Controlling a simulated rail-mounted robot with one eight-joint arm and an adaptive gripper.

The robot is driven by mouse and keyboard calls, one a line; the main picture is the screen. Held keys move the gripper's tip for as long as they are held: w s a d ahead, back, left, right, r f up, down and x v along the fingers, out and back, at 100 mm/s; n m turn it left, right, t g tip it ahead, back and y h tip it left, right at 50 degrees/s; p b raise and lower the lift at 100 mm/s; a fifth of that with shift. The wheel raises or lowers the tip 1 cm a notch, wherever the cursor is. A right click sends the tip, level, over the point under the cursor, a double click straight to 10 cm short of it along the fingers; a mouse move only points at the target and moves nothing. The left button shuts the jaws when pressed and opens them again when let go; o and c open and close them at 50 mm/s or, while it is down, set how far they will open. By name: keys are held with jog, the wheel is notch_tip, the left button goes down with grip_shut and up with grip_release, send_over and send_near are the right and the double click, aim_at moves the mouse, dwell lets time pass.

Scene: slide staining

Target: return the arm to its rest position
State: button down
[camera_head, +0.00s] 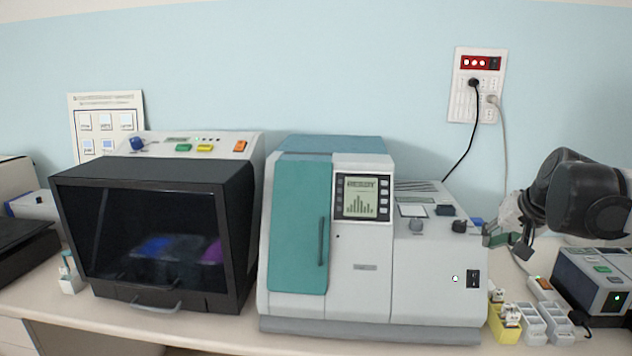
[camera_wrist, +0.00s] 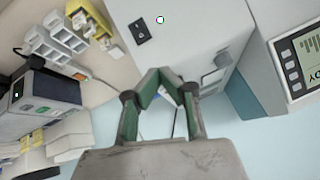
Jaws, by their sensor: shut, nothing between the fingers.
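My gripper (camera_head: 508,241) is at the right of the head view, beside the right side of the grey and teal machine (camera_head: 362,264). Its fingertips are near the machine's knobs; whether they touch it I cannot tell. In the wrist view my gripper (camera_wrist: 168,76) is shut, with its green-lined fingertips together and nothing between them. The machine's white side with a black switch (camera_wrist: 142,31) lies beyond the fingertips there. My dark arm comes in from the right edge of the head view.
A dark-windowed staining cabinet (camera_head: 160,230) stands at the left. Yellow (camera_head: 504,327) and white racks (camera_head: 556,325) stand below my gripper. A small dark device (camera_head: 596,283) with a green light is at the far right. Cables hang from a wall socket (camera_head: 476,84) behind.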

jog(key=s+a+f+n+b, duration=0.1)
jog(key=s+a+f, duration=0.4)
jog(key=s+a, duration=0.5)
jog(key=s+a+f+n+b, duration=0.2)
jog(key=s+a+f+n, duration=0.2)
jog(key=s+a, duration=0.6)
jog(key=a+f, duration=0.2)
jog(key=a, duration=0.1)
jog(key=shift+s, duration=0.25)
